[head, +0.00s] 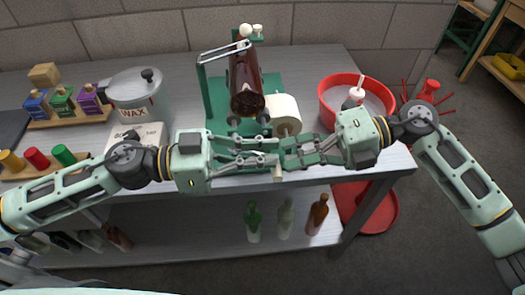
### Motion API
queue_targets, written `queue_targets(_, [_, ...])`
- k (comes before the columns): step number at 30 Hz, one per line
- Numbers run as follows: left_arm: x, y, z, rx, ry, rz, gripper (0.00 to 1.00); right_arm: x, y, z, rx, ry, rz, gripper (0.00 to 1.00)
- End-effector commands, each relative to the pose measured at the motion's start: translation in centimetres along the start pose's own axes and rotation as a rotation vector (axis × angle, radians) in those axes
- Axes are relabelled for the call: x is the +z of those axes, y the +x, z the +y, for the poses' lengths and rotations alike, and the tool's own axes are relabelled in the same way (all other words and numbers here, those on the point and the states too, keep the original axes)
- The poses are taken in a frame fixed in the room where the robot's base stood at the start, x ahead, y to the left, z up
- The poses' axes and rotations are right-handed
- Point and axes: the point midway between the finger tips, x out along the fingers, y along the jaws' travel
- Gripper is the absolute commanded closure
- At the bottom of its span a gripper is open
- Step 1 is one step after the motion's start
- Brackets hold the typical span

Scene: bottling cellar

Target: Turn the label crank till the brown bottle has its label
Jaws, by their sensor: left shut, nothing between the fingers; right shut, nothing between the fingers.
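The brown bottle (245,82) lies lengthwise on the green labelling stand (216,103), its base towards me. I see plain dark brown glass and no label on its visible side. A white label roll (285,112) sits at the stand's front right. A small cream knob (278,174), perhaps the crank's handle, shows just below the fingertips; the rest of the crank is hidden. My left gripper (272,160) is shut and empty in front of the stand. My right gripper (287,158) is shut and empty, its tips close to the left one's; I cannot tell if they touch.
A wax pot (138,98) and a rack of coloured blocks (66,112) stand at left. A rack of coloured pegs (40,168) lies front left. A red basin (328,98) stands at right. A wall closes off the back.

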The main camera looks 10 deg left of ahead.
Motion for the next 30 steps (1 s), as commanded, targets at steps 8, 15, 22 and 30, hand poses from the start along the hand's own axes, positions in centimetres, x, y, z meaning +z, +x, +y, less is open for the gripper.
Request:
queue_targets(8, [0.32, 0.06, -0.02, -0.001, 0.001, -0.001, 1.0, 0.0, 0.0, 0.0, 0.0, 0.0, 0.0, 1.0])
queue_targets(15, [0.32, 0.05, -0.02, -0.001, 0.001, -0.001, 1.0, 0.0, 0.0, 0.0, 0.0, 0.0, 0.0, 1.0])
queue_targets(22, [0.31, 0.05, -0.02, -0.001, 0.001, -0.001, 1.0, 0.0, 0.0, 0.0, 0.0, 0.0, 0.0, 0.89])
queue_targets(30, [0.31, 0.05, -0.02, -0.001, 0.001, -0.001, 1.0, 0.0, 0.0, 0.0, 0.0, 0.0, 0.0, 0.67])
